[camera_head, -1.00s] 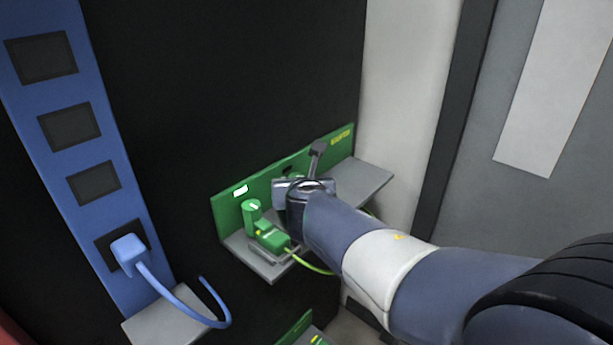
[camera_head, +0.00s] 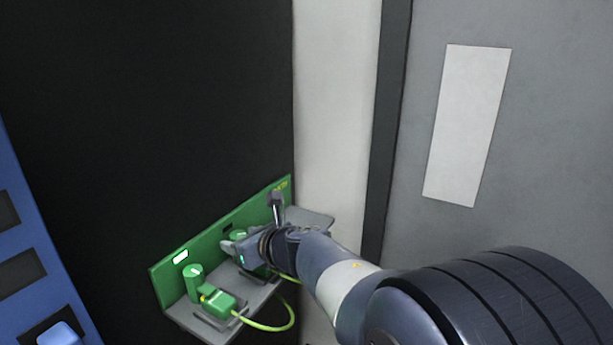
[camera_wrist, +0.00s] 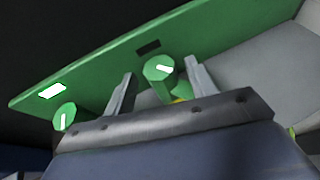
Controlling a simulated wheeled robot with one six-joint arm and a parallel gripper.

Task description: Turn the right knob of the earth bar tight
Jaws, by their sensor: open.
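The green earth bar (camera_head: 222,237) stands along the back of a grey shelf in the head view, and its green panel (camera_wrist: 104,70) also shows in the wrist view. The right knob (camera_wrist: 158,69) is a green cylinder with a white mark on its top. It appears between the two spread fingers of my gripper (camera_wrist: 158,92), with a gap to each side. The left knob (camera_wrist: 65,117) is outside the fingers. In the head view the left knob (camera_head: 194,282) stands clear, and my gripper (camera_head: 250,220) partly covers the right knob (camera_head: 238,236).
A green plug (camera_head: 217,299) with a yellow-green cable (camera_head: 278,327) sits on the shelf in front of the left knob. A lit white window (camera_head: 180,257) is on the panel. A blue panel (camera_head: 22,255) stands at the left, and a grey wall is at the right.

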